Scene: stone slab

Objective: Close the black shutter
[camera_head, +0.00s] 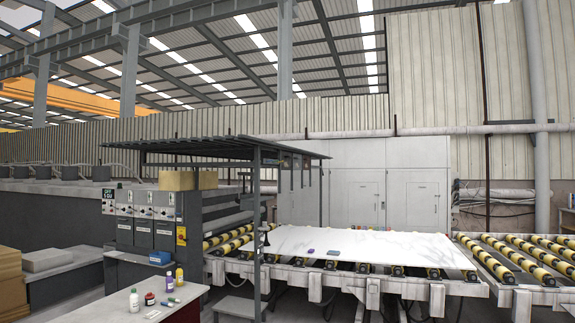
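I cannot make out a black shutter for certain. A dark, flat canopy (225,147) on thin dark posts stands over the machine at the centre left; I cannot tell whether it is the shutter. Neither of my grippers nor my arms shows in the head view.
A white stone slab (360,246) lies on a roller conveyor, with more yellow-and-black rollers (515,258) at the right. A grey control cabinet (150,216) stands at the left. A white table (125,305) with several bottles is at the front left. Cardboard boxes (12,280) are at the left edge.

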